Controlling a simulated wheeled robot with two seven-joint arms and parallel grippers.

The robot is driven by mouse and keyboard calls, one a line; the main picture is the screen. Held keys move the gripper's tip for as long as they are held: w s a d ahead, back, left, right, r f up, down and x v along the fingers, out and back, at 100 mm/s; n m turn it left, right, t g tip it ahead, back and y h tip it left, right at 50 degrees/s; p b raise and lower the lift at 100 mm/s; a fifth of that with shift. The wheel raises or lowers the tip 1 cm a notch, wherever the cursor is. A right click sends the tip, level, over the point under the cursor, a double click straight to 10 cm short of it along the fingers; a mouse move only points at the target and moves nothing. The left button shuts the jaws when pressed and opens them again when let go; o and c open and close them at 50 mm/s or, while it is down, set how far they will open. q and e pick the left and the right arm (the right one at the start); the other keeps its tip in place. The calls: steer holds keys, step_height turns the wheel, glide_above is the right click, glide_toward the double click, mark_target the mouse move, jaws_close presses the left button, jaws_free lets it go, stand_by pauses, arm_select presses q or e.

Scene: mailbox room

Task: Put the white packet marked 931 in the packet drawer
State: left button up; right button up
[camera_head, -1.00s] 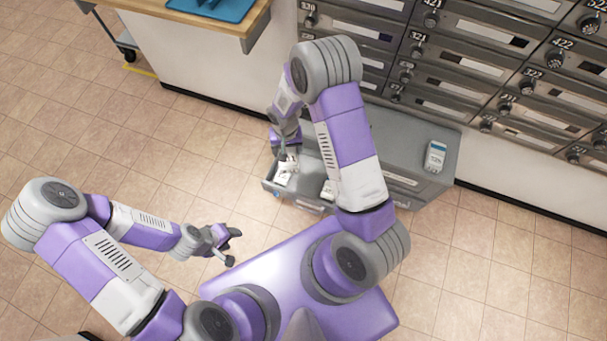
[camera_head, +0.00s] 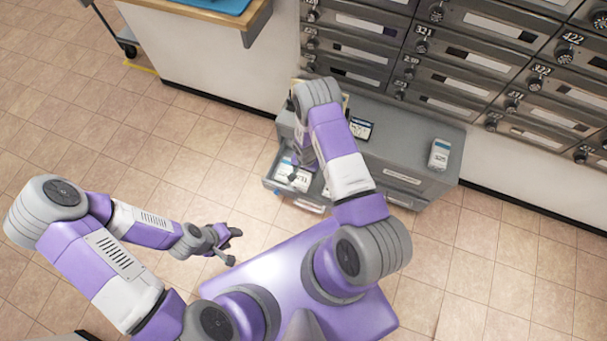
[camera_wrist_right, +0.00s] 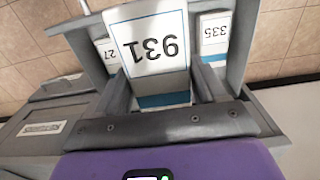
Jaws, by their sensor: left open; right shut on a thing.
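The white packet marked 931 (camera_wrist_right: 150,45) is held in my right gripper (camera_wrist_right: 160,88), with its label facing the right wrist camera. It is over the open packet drawer (camera_head: 269,184), which is pulled out of the low grey cabinet. In the wrist view, packets marked 335 (camera_wrist_right: 213,35) and, partly hidden, 27 (camera_wrist_right: 107,52) are in the drawer on either side. Whether the 931 packet touches the drawer floor cannot be told. In the head view, my right forearm partly covers the drawer. My left gripper (camera_head: 228,246) is open and empty over the floor.
The grey cabinet top (camera_head: 405,135) carries a white and blue device (camera_head: 439,153) and a dark-framed card (camera_head: 361,128). Mailboxes (camera_head: 470,60) line the wall behind. A counter with a blue tray (camera_head: 215,4) is at upper left. The floor left of the drawer is clear.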

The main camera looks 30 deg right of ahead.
steer(key=f+b, duration=0.1)
steer(key=w+d+f+b, duration=0.2)
steer(key=shift+d+f, duration=0.15)
steer(key=shift+f, duration=0.1)
steer(key=shift+w+d+f+b, duration=0.15)
steer(key=shift+f+b, duration=0.15)
arm_select(q)
steer(key=shift+f, duration=1.95)
arm_select(e)
steer(key=shift+w+d+f, duration=0.2)
steer(key=shift+d+f, duration=0.05)
steer(key=shift+f, duration=1.55)
steer(key=shift+w+d+f, duration=0.2)
steer(key=shift+f, duration=1.6)
steer(key=shift+w+d+f, duration=0.2)
steer(key=shift+d+f, duration=0.05)
steer(key=shift+f, duration=1.55)
steer(key=o, duration=1.2)
steer(key=shift+r, duration=0.1)
arm_select(q)
step_height(320, 180, up, 4)
steer(key=p, duration=0.4)
steer(key=shift+f, duration=0.25)
arm_select(e)
step_height(320, 180, up, 7)
steer(key=shift+r, duration=0.2)
